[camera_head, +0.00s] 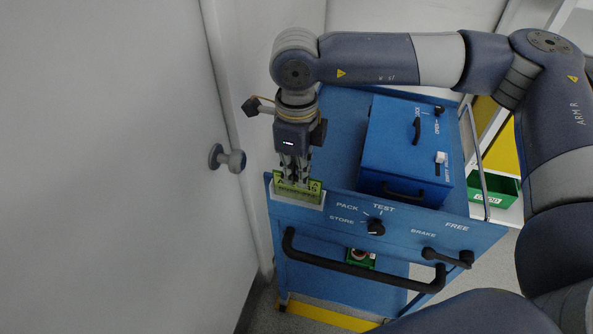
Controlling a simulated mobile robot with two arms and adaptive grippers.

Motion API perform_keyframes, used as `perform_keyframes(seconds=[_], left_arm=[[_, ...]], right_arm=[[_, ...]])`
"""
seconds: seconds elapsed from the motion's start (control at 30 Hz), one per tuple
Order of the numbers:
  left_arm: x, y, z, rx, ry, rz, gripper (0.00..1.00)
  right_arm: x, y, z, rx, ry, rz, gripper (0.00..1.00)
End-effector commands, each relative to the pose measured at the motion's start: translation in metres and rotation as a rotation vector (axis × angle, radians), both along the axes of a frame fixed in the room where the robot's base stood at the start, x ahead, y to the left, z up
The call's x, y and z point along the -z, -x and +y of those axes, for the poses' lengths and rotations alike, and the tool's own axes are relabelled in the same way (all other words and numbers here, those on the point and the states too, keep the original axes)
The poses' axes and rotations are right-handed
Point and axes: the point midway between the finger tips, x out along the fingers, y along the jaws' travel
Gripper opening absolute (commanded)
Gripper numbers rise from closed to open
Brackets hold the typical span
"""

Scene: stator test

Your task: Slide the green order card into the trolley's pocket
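The green order card (312,190) has dark lettering and is at the front left corner of the blue trolley (345,215). The trolley's pocket (298,199) is a pale holder on the top of the front panel. The card's lower edge is at the pocket's mouth; how deep it sits inside cannot be told. My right gripper (294,178) points down from above, its fingers closed on the card's upper middle and covering part of its lettering. My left gripper is out of view.
A blue box (395,150) with black handles stands on the trolley top. The front panel has a rotary knob (376,227), a brake lever (448,257) and a black push handle (350,266). A white door with a knob (228,159) is close on the left.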

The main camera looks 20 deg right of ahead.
Motion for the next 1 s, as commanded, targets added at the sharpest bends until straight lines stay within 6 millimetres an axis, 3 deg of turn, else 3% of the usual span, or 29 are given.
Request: perform_keyframes(seconds=[0.4,0.5,0.53,0.87,1.0], left_arm=[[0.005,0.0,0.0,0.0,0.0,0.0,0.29],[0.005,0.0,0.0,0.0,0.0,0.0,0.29],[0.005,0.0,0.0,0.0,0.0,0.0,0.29],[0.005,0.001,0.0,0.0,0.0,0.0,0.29],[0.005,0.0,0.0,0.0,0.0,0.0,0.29]], right_arm=[[0.005,0.0,0.0,0.0,0.0,0.0,0.0],[0.005,0.0,0.0,0.0,0.0,0.0,0.25],[0.005,0.0,0.0,0.0,0.0,0.0,0.28],[0.004,0.0,0.0,0.0,0.0,0.0,0.28],[-0.008,-0.001,0.0,0.001,0.0,-0.001,0.28]])
